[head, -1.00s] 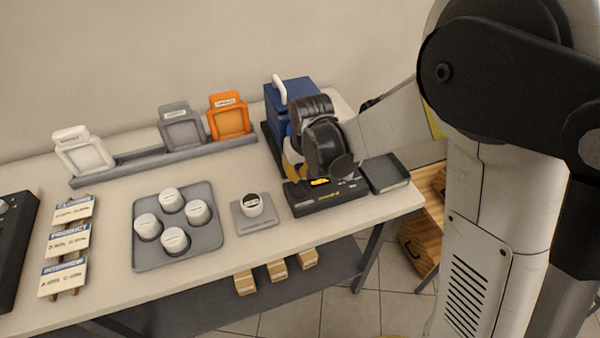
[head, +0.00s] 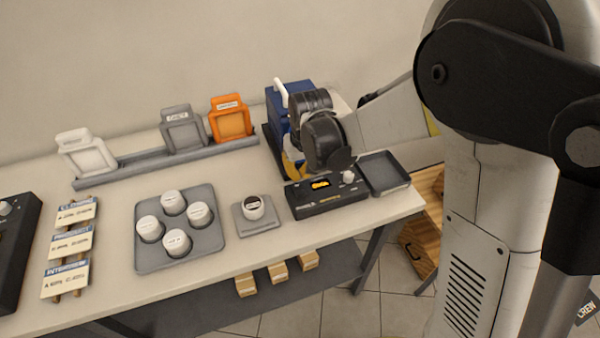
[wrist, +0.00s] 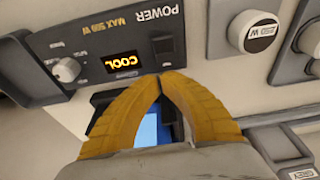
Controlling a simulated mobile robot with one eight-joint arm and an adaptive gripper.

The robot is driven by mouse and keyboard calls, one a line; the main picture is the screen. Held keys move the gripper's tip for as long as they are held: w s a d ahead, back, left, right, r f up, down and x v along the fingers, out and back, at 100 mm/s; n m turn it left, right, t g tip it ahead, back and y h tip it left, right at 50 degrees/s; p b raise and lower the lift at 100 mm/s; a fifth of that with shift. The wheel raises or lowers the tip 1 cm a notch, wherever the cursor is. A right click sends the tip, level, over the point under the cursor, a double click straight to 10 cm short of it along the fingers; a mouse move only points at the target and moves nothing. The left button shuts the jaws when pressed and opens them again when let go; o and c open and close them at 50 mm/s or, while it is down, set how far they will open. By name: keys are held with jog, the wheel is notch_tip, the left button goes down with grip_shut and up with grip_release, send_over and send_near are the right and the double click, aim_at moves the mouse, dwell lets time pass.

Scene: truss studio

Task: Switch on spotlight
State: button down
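The black power box (head: 325,197) stands near the front right of the table, with a lit orange display and a pale knob. In the wrist view the same box (wrist: 95,62) appears upside down, marked POWER, MAX and a wattage, its display reading COOL. A dark switch-like part (wrist: 163,46) sits beside the display. My gripper (wrist: 159,78) is shut, its yellow fingertips meeting with nothing seen between them, just short of the box's edge in the picture. Contact cannot be told. A blue housing (head: 290,100) with a white handle stands behind, partly hidden by my wrist.
A white cap (head: 254,207) rests on a grey pad left of the box. A grey tray (head: 151,262) holds several white caps. An empty dark tray (head: 398,183) lies right of the box. White, grey and orange frames (head: 231,120) stand in a rack behind.

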aim_at(300, 183)
jog(key=shift+r, duration=0.1)
jog(key=w+p+v, duration=0.1)
jog(key=p+v, duration=0.2)
jog(key=v, duration=0.3)
jog(key=w+a+p+v, duration=0.1)
jog(key=p+v, duration=0.2)
jog(key=v, duration=0.4)
jog(key=shift+w+r, duration=0.35)
jog(key=shift+r, duration=0.25)
jog(key=shift+d, duration=0.15)
jog(key=s+d+m+t+b, duration=0.1)
jog(key=s+d+t+b, duration=0.1)
jog(key=s+d, duration=0.5)
jog(key=s+d+r+m+t+b, duration=0.1)
jog(key=s+d+m+t+b, duration=0.1)
jog(key=s+d, duration=0.5)
jog(key=s+b, duration=0.1)
jog(key=s, duration=0.5)
jog(key=shift+s+r+t+h, duration=0.2)
jog(key=shift+r+t+h, duration=0.1)
jog(key=shift+h, duration=0.1)
jog(key=shift+d, duration=0.1)
